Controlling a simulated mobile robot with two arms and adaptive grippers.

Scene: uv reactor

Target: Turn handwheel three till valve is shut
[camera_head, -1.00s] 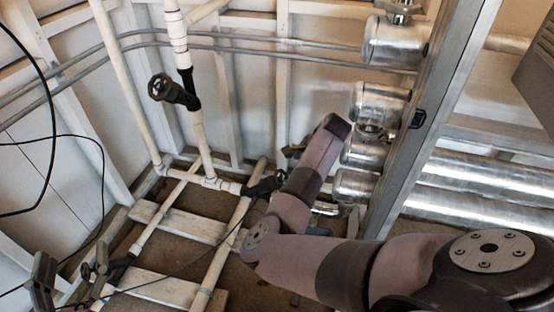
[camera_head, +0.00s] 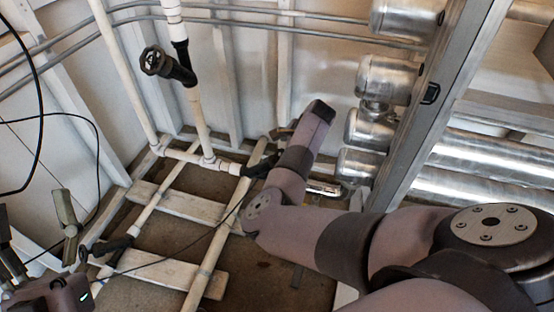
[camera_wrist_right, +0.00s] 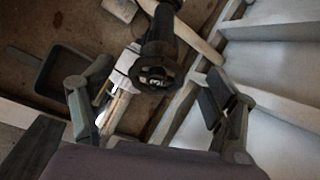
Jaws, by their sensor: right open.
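In the right wrist view a black handwheel (camera_wrist_right: 155,72) sits on a black valve body over a pale and shiny pipe. My right gripper (camera_wrist_right: 145,82) is open, with one finger on each side of this handwheel and clear gaps to it. Another black handwheel (camera_head: 155,61) is on the upright pipe. A third black valve (camera_head: 108,247) is at lower left, near my left gripper (camera_head: 33,208), which looks open and empty. No number is readable on any wheel.
White pipes (camera_head: 150,215) run low over a brown floor (camera_head: 225,255) with pale slats (camera_head: 178,268). Shiny metal cylinders (camera_head: 385,80) and a grey post (camera_head: 445,95) stand at right. Black cables (camera_head: 98,170) hang at left. A dark tray (camera_wrist_right: 65,75) shows in the right wrist view.

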